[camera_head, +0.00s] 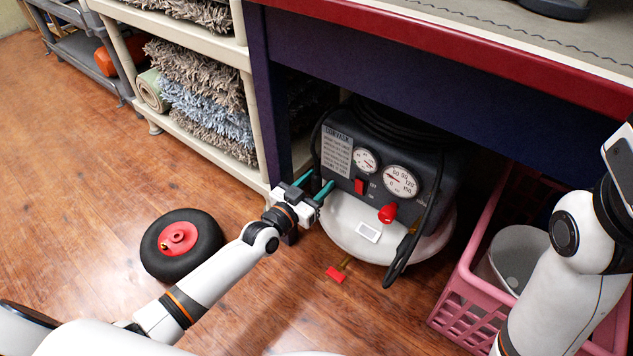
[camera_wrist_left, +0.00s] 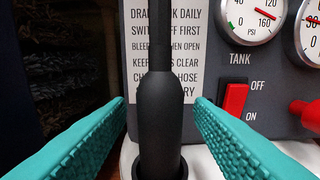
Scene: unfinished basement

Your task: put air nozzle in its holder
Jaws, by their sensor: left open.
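The air nozzle (camera_wrist_left: 160,100), a black tapered piece with a thin stem on top, stands upright in the left wrist view. Its base sits inside a dark ring (camera_wrist_left: 181,168), which looks like the holder. My left gripper (camera_head: 314,185) reaches the left front of the grey and white air compressor (camera_head: 345,225). Its teal fingers, also in the left wrist view (camera_wrist_left: 160,106), are open on either side of the nozzle, with a gap on both sides. In the head view the nozzle is hard to make out behind the gripper. My right gripper is out of view.
The compressor stands under a red-edged workbench (camera_head: 430,42). A pink crate (camera_head: 465,285) with a grey bucket (camera_head: 517,258) is at right. A black wheel (camera_head: 182,245) and a small red fitting (camera_head: 335,275) lie on the floor. A rug shelf (camera_head: 250,90) is at left.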

